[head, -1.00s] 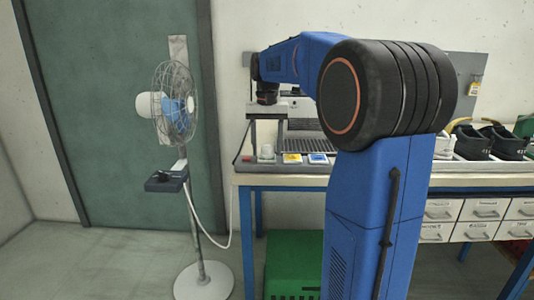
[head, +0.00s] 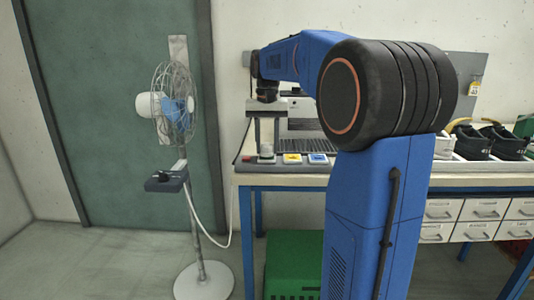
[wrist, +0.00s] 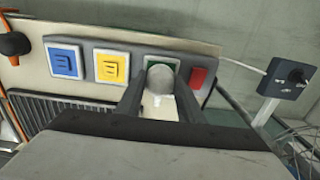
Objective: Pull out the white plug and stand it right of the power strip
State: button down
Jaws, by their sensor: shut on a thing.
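The white plug (wrist: 161,80) is at the green socket (wrist: 150,60), at the strip's left end in the head view. My gripper (wrist: 157,106) is shut on the plug, one finger on each side. In the head view my gripper (head: 267,140) holds the plug (head: 267,150) upright just over the green socket. I cannot tell whether its prongs are clear.
Shoes (head: 505,142) and white drawers (head: 480,209) are at the right. A fan (head: 175,105) with a dark box (head: 166,182) stands left of the table. A green crate (head: 293,262) is below.

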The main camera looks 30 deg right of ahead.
aim_at(267, 144)
jog(key=shift+r, duration=2.6)
